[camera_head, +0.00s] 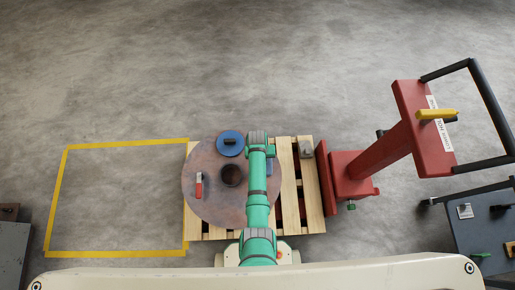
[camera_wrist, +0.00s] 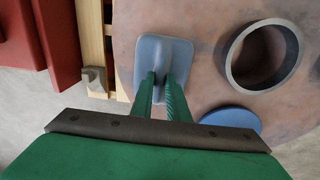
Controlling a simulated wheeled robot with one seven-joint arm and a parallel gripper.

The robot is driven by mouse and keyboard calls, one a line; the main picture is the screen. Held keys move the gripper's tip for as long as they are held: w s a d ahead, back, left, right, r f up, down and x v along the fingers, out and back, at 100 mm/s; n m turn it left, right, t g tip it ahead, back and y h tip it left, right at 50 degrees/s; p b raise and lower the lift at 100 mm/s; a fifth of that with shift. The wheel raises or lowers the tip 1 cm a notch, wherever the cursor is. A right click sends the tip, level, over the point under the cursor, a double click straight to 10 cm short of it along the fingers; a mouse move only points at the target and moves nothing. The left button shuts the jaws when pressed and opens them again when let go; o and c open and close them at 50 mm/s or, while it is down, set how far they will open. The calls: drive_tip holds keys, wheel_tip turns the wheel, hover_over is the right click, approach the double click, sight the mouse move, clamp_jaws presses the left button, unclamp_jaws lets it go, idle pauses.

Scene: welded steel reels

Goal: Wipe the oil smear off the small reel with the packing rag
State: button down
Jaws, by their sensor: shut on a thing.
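The reel (camera_head: 209,208) is a wide, round, rust-brown steel disc lying flat on a pallet, with an open tube (camera_head: 231,175) at its middle. The tube also shows at right in the wrist view (camera_wrist: 234,70). My gripper (camera_wrist: 163,82) is shut on the raised ridge of a grey-blue, rounded-square pad, which looks like the packing rag (camera_wrist: 180,51). The rag is over the reel beside the tube; I cannot tell if it touches the surface. In the head view my arm hides most of it. The reel shows mottled darker patches; no oil smear stands out clearly.
A blue disc (camera_head: 230,137) with a dark handle and a red-and-white object (camera_head: 199,186) lie on the reel. The wooden pallet (camera_head: 314,205) has a small grey block (camera_head: 306,149). A red pallet-truck-like frame (camera_head: 378,155) stands right. The yellow-outlined floor (camera_head: 120,200) is clear.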

drive_tip(key=shift+d, duration=1.95)
wheel_tip(320, 180, up, 8)
drive_tip(key=shift+r, duration=0.15)
drive_tip(key=shift+w+a, duration=0.1)
drive_tip(key=shift+w, duration=0.05)
